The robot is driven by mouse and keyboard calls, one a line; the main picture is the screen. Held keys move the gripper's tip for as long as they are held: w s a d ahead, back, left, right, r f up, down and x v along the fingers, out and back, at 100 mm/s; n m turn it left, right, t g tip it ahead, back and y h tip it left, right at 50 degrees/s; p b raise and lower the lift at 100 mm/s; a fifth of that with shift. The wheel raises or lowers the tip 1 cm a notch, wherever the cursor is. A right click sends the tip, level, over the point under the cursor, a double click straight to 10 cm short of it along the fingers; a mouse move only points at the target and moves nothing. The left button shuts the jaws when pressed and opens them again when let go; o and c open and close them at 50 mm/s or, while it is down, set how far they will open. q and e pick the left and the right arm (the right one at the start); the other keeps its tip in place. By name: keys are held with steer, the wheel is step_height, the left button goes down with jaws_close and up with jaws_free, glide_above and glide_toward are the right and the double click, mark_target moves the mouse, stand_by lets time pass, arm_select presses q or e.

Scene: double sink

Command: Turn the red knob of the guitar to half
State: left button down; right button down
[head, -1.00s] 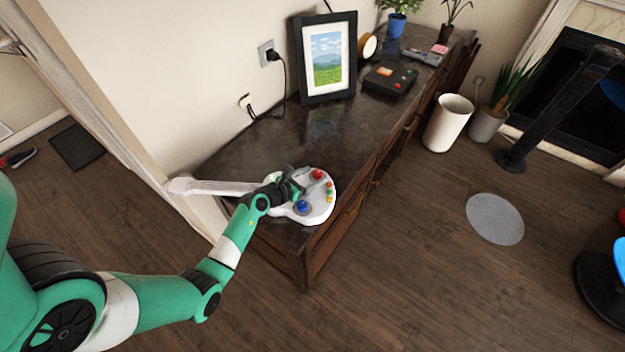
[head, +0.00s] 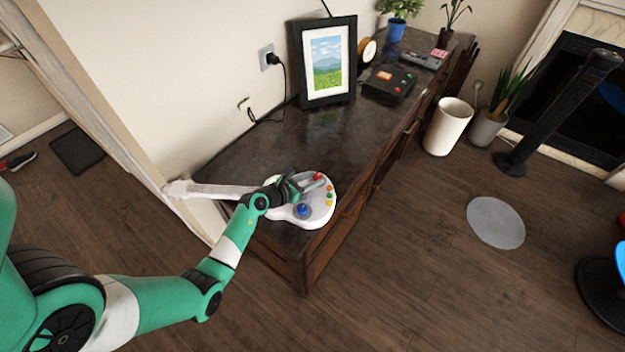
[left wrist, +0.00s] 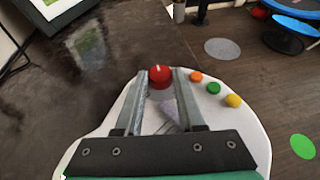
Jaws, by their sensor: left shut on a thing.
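The white toy guitar (head: 322,212) lies on the near end of the dark cabinet, its neck (head: 212,190) reaching left past the edge. Its red knob (head: 318,177) is at the far side of the body, and a blue knob (head: 303,210) is nearer. In the left wrist view the red knob (left wrist: 160,77) sits between the fingertips, with a pale mark on its top. My left gripper (head: 306,182) is over the guitar body, and it also shows in the left wrist view (left wrist: 161,84), shut on the red knob. My right gripper is not in view.
Several small coloured buttons (left wrist: 213,88) lie right beside the red knob. A framed picture (head: 328,62) and a black box (head: 388,83) stand farther back on the dark cabinet (head: 290,140). The cabinet top between them and the guitar is clear.

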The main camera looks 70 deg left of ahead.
arm_select(q)
steer(key=shift+s+a+f+m+t+h+b, duration=0.15)
steer(key=shift+m+h+b, duration=0.15)
steer(key=shift+m+h, duration=0.15)
steer(key=shift+w+a+f+m+t+h+b, duration=0.1)
steer(key=shift+a+m+t+h+b, duration=0.05)
steer(key=shift+m+h+b, duration=0.25)
steer(key=shift+r+m+h, duration=0.15)
steer(key=shift+m+h, duration=0.2)
steer(key=shift+h, duration=0.2)
steer(key=shift+d, duration=0.1)
steer(key=c, duration=0.5)
jaws_free()
steer(key=shift+r, duration=0.1)
steer(key=shift+s, duration=0.15)
